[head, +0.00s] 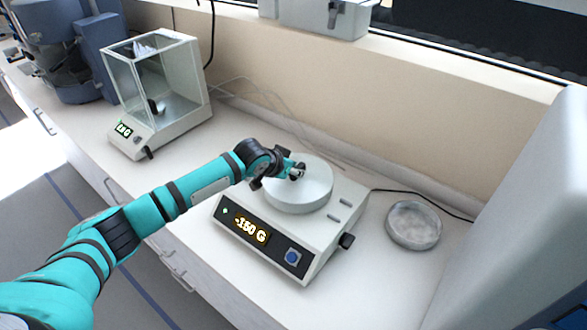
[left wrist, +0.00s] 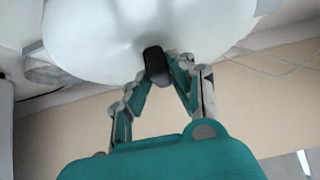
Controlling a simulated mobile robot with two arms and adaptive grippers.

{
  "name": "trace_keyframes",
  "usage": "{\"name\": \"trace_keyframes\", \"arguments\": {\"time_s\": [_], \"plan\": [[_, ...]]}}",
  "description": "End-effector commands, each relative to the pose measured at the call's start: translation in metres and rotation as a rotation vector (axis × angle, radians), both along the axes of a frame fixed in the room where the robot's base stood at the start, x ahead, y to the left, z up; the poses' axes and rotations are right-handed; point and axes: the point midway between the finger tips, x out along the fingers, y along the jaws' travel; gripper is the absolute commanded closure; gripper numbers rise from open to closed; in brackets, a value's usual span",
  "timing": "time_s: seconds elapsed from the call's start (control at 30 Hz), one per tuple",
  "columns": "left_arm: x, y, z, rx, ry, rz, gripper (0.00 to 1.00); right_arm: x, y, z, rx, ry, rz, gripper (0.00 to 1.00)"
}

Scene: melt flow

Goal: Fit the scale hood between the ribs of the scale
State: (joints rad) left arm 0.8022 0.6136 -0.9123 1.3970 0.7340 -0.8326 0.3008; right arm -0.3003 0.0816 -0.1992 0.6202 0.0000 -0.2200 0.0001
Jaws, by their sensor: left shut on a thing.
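The scale hood (head: 305,195) is a round white cover with a dark knob (left wrist: 155,66) on top. My left gripper (head: 294,171) is shut on that knob; its fingers (left wrist: 164,75) close around it in the left wrist view. The hood is over the top of the scale (head: 228,213), a white box whose display reads -150 G. I cannot tell whether the hood touches the scale. Two short grey ribs (head: 340,209) show on the scale top, right of the hood. Any ribs behind or under the hood are hidden. My right gripper is out of view.
A glass-walled balance (head: 160,85) stands at the back left. Cables run along the wall. A large white casing (head: 515,215) bounds the right side.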

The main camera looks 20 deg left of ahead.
Motion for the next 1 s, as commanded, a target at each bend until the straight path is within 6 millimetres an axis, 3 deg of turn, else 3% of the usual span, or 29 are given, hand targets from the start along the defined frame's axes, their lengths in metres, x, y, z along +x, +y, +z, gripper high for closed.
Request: {"name": "trace_keyframes", "arguments": {"time_s": [0.27, 0.3, 0.5, 0.8, 1.0], "plan": [[0.0, 0.0, -0.007, -0.001, -0.002, 0.0, 1.0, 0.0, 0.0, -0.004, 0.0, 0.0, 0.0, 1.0], [0.001, 0.0, -0.006, -0.001, -0.002, 0.0, 0.76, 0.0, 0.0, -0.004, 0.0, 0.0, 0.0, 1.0], [0.0, 0.0, -0.006, 0.0, -0.001, 0.0, 0.52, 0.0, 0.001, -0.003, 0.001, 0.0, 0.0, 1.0], [-0.002, 0.001, -0.006, 0.0, 0.001, 0.0, 0.52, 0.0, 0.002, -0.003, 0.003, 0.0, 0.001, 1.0], [-0.02, 0.008, 0.013, 0.002, -0.001, -0.001, 0.52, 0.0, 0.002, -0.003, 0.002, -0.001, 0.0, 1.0]]}}
